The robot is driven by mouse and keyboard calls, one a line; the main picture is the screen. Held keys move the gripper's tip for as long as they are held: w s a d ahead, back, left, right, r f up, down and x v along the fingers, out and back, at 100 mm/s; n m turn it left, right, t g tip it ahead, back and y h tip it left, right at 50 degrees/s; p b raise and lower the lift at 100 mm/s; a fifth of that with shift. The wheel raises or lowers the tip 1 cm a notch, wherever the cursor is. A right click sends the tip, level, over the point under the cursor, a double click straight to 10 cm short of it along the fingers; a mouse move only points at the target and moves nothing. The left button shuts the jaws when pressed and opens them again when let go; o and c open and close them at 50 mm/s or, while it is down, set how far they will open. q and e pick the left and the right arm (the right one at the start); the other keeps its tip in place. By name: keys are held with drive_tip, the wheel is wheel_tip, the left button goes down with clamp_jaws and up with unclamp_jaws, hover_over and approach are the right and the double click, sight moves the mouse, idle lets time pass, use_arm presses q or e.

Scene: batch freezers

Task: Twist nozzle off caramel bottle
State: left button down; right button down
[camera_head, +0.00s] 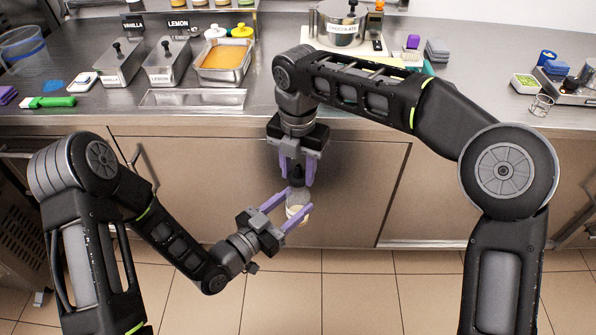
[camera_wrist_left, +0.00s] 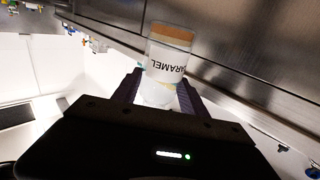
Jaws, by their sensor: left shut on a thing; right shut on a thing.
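The caramel bottle (camera_head: 297,212) is held in the air in front of the counter. It is a clear bottle with a little tan content at its base, and its CARAMEL label reads upside down in the left wrist view (camera_wrist_left: 170,62). My left gripper (camera_head: 298,204) is shut around the bottle's body from the lower left. My right gripper (camera_head: 297,178) reaches down from above, shut on the dark nozzle (camera_head: 297,174) at the bottle's top. The nozzle looks still on the bottle; its joint is too small to tell. The nozzle is hidden in the left wrist view.
The steel counter (camera_head: 330,110) runs behind the bottle, with cabinet doors (camera_head: 350,200) below. On it stand lidded vanilla and lemon containers (camera_head: 168,62), an orange-filled tray (camera_head: 222,60), a chocolate pot (camera_head: 343,28) and a green-handled tool (camera_head: 50,102). Tiled floor lies below.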

drive_tip(key=shift+r, duration=1.75)
